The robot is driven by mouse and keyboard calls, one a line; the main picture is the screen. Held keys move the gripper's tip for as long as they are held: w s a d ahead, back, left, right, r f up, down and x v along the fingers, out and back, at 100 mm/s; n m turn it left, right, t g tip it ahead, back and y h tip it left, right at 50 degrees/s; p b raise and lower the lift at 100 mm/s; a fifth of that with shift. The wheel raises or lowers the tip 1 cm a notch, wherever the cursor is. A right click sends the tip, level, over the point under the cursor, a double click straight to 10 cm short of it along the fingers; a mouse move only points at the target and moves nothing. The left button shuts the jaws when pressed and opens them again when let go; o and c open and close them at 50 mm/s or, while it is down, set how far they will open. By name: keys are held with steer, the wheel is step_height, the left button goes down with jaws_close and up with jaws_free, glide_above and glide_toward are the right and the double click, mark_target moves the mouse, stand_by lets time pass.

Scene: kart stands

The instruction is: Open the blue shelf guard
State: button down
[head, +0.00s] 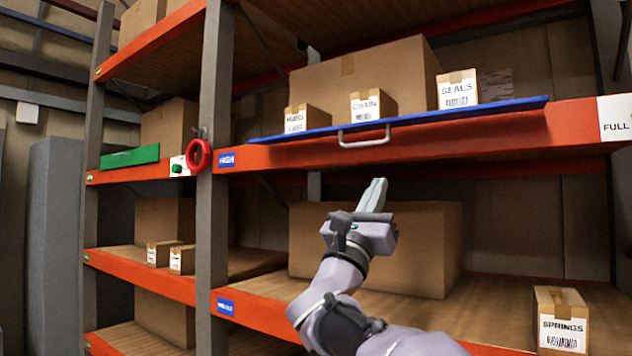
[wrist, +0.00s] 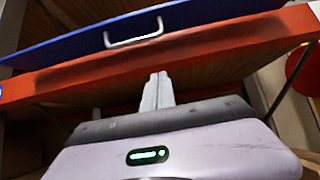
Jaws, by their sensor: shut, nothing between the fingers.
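The blue shelf guard (head: 480,110) shows as a thin strip along the top of the orange beam of the upper shelf. It looks folded out, close to flat, though its exact tilt is hard to tell. Its grey bar handle (head: 365,137) hangs at the front edge. In the wrist view the guard (wrist: 75,45) runs above the beam, with the handle (wrist: 134,37) up and left of my fingers. My gripper (head: 377,184) is shut and empty, pointing up below the beam and handle, apart from both. It also shows in the wrist view (wrist: 158,78).
Cartons marked HUBS (head: 296,120), CHAIN (head: 373,105) and SEALS (head: 457,90) stand behind the guard. A red ring (head: 199,155) hangs on the grey post (head: 213,200). A green guard (head: 130,157) is at left. A SPRINGS carton (head: 562,320) sits on the lower shelf.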

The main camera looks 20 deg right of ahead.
mark_target(390, 154)
steer(key=p+x, duration=0.1)
steer(key=x, duration=0.5)
steer(key=shift+r+p, duration=0.1)
steer(key=shift+p, duration=0.3)
steer(key=shift+r, duration=0.4)
steer(key=s+a, duration=0.1)
steer(key=a+r, duration=0.1)
steer(key=shift+s+a+r, duration=0.15)
steer(key=shift+s+a, duration=0.1)
steer(key=shift+s, duration=0.1)
steer(key=shift+s+a+r, duration=0.1)
